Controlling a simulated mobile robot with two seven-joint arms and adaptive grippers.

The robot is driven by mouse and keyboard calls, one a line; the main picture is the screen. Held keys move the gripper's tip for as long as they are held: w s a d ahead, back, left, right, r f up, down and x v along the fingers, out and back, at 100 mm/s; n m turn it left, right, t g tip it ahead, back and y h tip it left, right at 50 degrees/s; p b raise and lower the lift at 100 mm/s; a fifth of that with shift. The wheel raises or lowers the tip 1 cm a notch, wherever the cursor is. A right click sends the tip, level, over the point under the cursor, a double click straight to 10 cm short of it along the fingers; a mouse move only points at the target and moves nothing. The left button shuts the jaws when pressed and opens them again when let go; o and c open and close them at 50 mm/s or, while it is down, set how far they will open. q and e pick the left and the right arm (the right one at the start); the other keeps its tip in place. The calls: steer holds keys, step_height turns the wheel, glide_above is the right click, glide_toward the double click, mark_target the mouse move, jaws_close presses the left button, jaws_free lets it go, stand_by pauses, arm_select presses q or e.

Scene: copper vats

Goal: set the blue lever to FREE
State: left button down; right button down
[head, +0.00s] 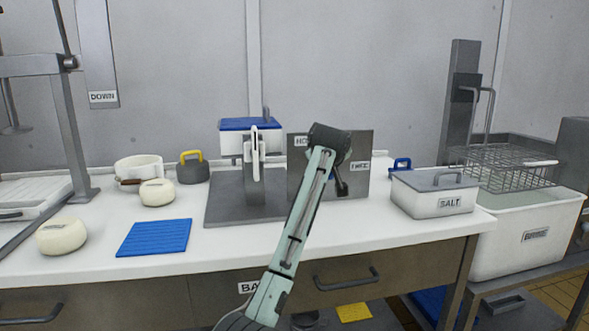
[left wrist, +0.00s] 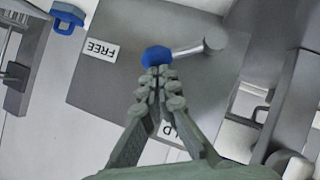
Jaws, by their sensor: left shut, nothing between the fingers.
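The blue lever knob (left wrist: 157,56) sits at the end of a short grey arm (left wrist: 188,49) on a round pivot (left wrist: 212,38). It stands between the FREE label (left wrist: 100,49) and the partly hidden HOLD label (left wrist: 172,131). In the head view the upright grey panel (head: 376,149) is partly covered by my left arm. FREE (head: 360,165) is on its right and HOLD (head: 300,141) on its left. My left gripper (left wrist: 158,76) is shut and empty, its fingertips at the knob; contact is unclear. It also shows in the head view (head: 342,188). My right gripper is out of view.
A grey-lidded SALT box (head: 433,194) stands right of the panel, with a small blue weight (head: 401,164) behind it. A press with a blue top (head: 249,124) stands left. A blue mat (head: 154,237) and pale cheeses (head: 61,236) lie on the white counter (head: 220,255).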

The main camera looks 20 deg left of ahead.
arm_select(q)
steer(key=shift+w+d+f+m+g+y, duration=0.4)
steer(key=shift+d+f+m+g+y, duration=0.15)
steer(key=shift+m+g+y, duration=0.05)
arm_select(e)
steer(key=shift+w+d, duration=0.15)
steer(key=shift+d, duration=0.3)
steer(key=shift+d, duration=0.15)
